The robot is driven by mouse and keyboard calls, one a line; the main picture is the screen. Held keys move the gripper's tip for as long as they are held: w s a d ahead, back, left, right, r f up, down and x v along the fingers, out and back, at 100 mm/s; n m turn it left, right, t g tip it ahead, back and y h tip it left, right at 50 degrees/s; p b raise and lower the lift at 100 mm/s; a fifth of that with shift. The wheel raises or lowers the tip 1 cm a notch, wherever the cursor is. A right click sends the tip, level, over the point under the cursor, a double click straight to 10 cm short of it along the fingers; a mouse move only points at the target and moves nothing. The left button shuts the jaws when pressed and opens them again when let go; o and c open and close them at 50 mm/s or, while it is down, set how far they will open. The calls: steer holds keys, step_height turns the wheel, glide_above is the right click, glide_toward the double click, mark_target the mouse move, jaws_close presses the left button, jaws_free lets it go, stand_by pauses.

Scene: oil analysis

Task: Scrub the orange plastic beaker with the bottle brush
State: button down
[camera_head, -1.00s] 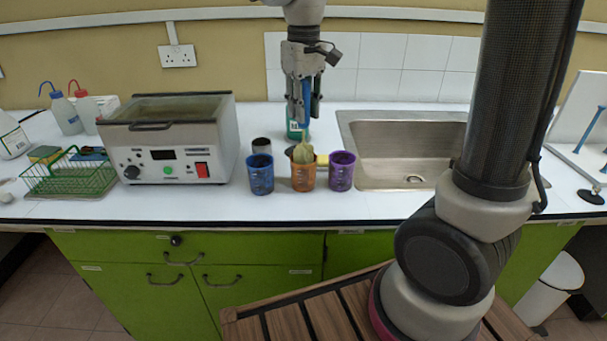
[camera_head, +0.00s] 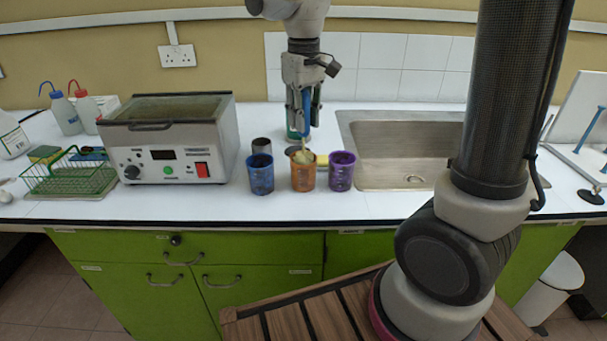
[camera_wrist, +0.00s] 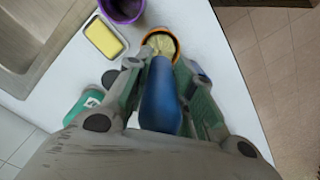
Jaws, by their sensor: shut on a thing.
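The orange plastic beaker (camera_head: 303,178) stands upright on the white counter, between the blue beaker and the purple beaker. My gripper (camera_head: 306,112) is above it, shut on the blue handle of the bottle brush (camera_head: 306,128). The brush's pale bristle head (camera_head: 303,156) is down inside the orange beaker, with only its top showing at the rim. In the wrist view the blue handle (camera_wrist: 161,95) lies between my fingers, and the bristles fill much of the orange beaker's mouth (camera_wrist: 174,37). The lower bristles are hidden by the beaker wall.
The blue beaker (camera_head: 260,174) and purple beaker (camera_head: 341,171) stand close on either side. A dark cup (camera_head: 262,146), a green bottle (camera_head: 293,121) and a yellow sponge in a dish (camera_wrist: 103,39) are behind. The heated bath (camera_head: 168,138) is left, the sink (camera_head: 405,150) right.

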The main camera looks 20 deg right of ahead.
mark_target(304, 90)
steer(key=shift+r, duration=1.75)
steer(key=shift+f, duration=1.75)
steer(key=shift+r, duration=6.4)
